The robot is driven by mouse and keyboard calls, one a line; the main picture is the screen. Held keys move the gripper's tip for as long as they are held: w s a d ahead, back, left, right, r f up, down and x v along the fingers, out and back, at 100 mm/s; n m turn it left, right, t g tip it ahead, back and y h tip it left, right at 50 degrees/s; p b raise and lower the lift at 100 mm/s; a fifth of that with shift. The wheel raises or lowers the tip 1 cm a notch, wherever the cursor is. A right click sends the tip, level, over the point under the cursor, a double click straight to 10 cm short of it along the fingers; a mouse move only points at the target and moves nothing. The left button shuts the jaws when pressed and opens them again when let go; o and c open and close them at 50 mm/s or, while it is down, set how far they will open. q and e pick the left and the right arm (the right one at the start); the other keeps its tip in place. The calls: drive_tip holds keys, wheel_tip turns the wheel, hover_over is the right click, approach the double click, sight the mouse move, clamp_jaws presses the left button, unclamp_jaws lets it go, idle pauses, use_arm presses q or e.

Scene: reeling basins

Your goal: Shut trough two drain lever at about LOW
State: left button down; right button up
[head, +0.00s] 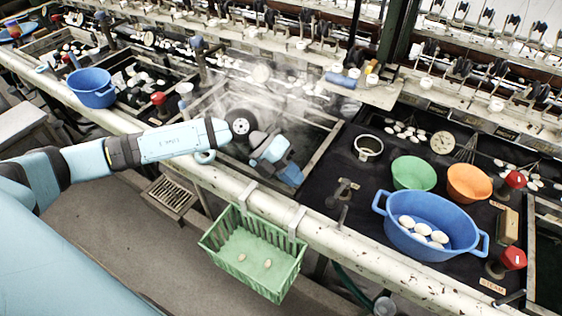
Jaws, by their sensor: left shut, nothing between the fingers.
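My left arm reaches in from the left over a steaming trough (318,113) set in the bench. My left gripper (291,176) is shut and empty, its blue fingers pointing down and right near the trough's front edge. A small dark metal fitting with a handle (343,188) stands on the dark deck to the right of the gripper, clearly apart from it. I cannot tell whether this is the drain lever. No lever marking or LOW label can be read. The gripper and steam hide part of the trough. My right gripper is not in view.
A blue two-handled tub (432,240) with pale cocoons, a green bowl (413,172) and an orange bowl (469,182) stand at right. A green basket (222,246) hangs from the pale front rail (340,240). Red knobs (513,257) rise beside the tub.

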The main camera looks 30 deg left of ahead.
sight(327, 201)
use_arm(q)
drive_tip(key=d+f, duration=0.1)
drive_tip(key=d, duration=0.3)
drive_tip(key=d+f, duration=0.1)
drive_tip(key=d, duration=0.1)
drive_tip(key=shift+w+d+f, duration=0.1)
drive_tip(key=shift+w+f, duration=0.1)
drive_tip(key=shift+f, duration=0.1)
drive_tip(key=shift+s+d+r+p, duration=0.2)
drive_tip(key=shift+d+p, duration=0.3)
drive_tip(key=shift+p, duration=0.3)
drive_tip(key=shift+s+d, duration=0.1)
drive_tip(key=shift+d, duration=0.15)
drive_tip(key=shift+f, duration=0.25)
drive_tip(key=shift+s, duration=0.15)
drive_tip(key=shift+f, duration=0.1)
